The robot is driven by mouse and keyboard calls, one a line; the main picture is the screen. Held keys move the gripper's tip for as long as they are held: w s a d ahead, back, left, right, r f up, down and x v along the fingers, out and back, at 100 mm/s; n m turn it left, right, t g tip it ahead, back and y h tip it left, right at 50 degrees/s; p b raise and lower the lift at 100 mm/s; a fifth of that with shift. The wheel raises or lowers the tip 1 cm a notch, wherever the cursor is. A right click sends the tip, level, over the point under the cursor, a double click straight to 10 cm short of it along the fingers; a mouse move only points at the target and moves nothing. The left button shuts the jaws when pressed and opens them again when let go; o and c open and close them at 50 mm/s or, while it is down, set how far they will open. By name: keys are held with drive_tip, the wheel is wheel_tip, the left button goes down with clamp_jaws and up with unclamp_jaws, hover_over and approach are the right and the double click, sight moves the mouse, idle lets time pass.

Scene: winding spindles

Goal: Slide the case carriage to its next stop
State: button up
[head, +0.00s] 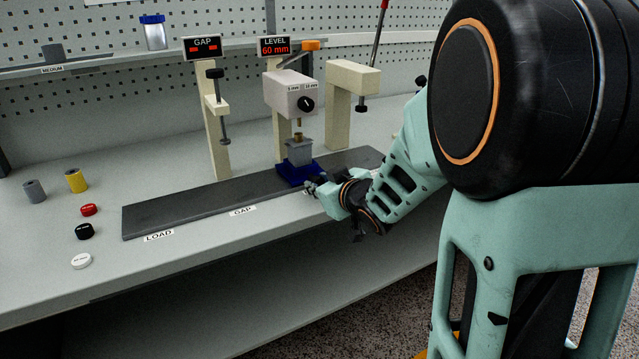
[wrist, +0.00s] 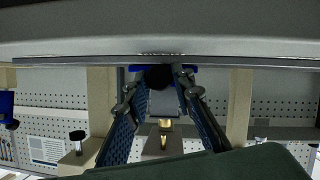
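The blue case carriage (head: 296,174) sits on the dark rail at the LEVEL station, with a grey case (head: 299,153) standing upright on it. A brass-coloured part (head: 298,137) shows above the case, under the station's head. My gripper (head: 314,187) is at the carriage's front side. In the wrist view the gripper (wrist: 160,82) has its fingers spread apart. A dark round knob (wrist: 159,78) lies between the fingertips, with the blue carriage (wrist: 190,68) just beyond. I see no clear contact between fingers and knob. The carriage's lower front is partly hidden by the gripper.
The dark rail (head: 180,212) runs along the bench past the LOAD (head: 159,236) and GAP (head: 242,211) labels. The GAP post (head: 215,140) and another beige post (head: 340,110) flank the LEVEL head (head: 289,95). The rail's left part is clear.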

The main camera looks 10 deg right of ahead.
clamp_jaws()
drive_tip(key=shift+w+d+r+p, duration=0.15)
drive_tip(key=shift+d+p, duration=0.15)
drive_tip(key=shift+d, duration=0.25)
drive_tip(key=w+d+p, duration=0.1)
drive_tip(key=d+p, duration=0.1)
drive_tip(key=d, duration=0.3)
drive_tip(key=w+d+p, duration=0.2)
drive_tip(key=d+p, duration=0.1)
drive_tip(key=d, duration=0.3)
drive_tip(key=w+d+p, duration=0.2)
drive_tip(key=d+p, duration=0.1)
drive_tip(key=d, duration=0.2)
drive_tip(key=shift+w+d, duration=0.15)
drive_tip(key=shift+d, duration=0.15)
drive_tip(key=o, duration=0.6)
unclamp_jaws()
drive_tip(key=shift+d, duration=0.15)
drive_tip(key=shift+o, duration=0.6)
